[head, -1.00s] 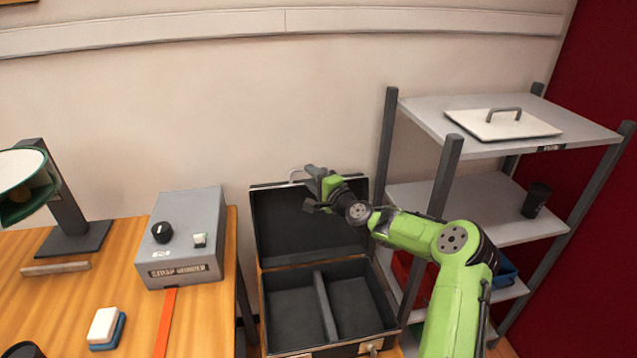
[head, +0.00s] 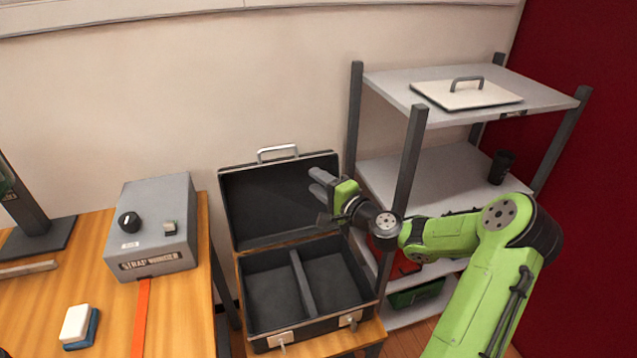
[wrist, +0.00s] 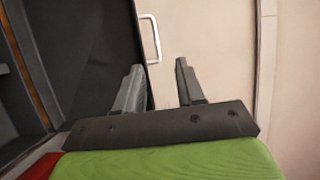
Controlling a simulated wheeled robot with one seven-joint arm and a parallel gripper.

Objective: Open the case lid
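The black case (head: 305,282) stands open on a small wooden table, its lid (head: 252,205) raised and leaning back near the wall. The lid's metal handle (head: 277,152) is at its top edge, and it also shows in the wrist view (wrist: 150,38). The case's inside is empty, split by a divider (head: 302,283). Two latches (head: 281,339) are on the front edge. My gripper (head: 315,195) is in front of the lid's right part. In the wrist view my gripper (wrist: 158,85) has its two fingers apart with nothing between them; the handle lies beyond them.
A grey strap winder box (head: 155,227) with an orange strap (head: 141,315) is on the wooden bench at left. A blue and white block (head: 79,326) lies near it. A metal shelf rack (head: 440,165) stands close on the right, holding a white lid (head: 466,93) and a dark cup (head: 500,167).

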